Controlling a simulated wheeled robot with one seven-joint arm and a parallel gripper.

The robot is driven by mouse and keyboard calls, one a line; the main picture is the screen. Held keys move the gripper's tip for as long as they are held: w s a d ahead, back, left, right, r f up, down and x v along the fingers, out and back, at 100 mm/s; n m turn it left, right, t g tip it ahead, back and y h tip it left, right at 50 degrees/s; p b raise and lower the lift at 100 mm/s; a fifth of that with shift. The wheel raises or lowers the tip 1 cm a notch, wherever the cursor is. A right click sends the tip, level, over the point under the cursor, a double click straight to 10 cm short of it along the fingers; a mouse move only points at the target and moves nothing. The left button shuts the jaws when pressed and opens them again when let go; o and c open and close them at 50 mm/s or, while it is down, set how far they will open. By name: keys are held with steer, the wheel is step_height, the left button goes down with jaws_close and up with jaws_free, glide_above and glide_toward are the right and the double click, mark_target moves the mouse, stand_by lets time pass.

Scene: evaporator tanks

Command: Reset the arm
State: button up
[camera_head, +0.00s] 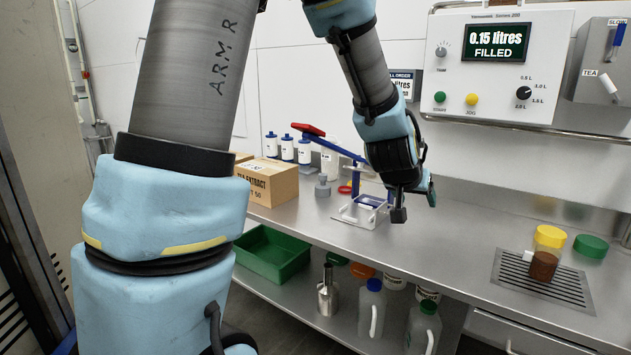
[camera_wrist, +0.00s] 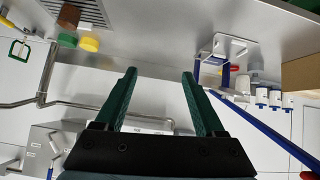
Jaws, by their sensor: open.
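My arm fills the left and centre of the head view, its upper link marked "ARM R". My gripper (camera_head: 415,200) hangs over the steel counter, in front of the wall panel. In the wrist view the two green fingers of my gripper (camera_wrist: 160,85) are spread apart with nothing between them. In the head view the far finger is partly hidden by the wrist.
A cardboard box (camera_head: 270,184) is at left; the counter's middle (camera_head: 450,235) is clear.

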steer(key=s+a+f+n+g+y+p, duration=0.1)
steer(key=a+n+g+y, duration=0.1)
steer(key=a, duration=0.8)
steer(key=s+a+f+n+g+y+p, duration=0.1)
steer(key=a+f+y, duration=0.1)
steer(key=a, duration=0.8)
steer(key=s+a+n+g+y, duration=0.2)
steer(key=s+a, duration=0.6)
steer(key=a, duration=0.4)
steer(key=shift+s+a+f+n+g+p, duration=0.2)
steer(key=shift+a+f+n+g+p, duration=0.2)
steer(key=shift+g, duration=0.2)
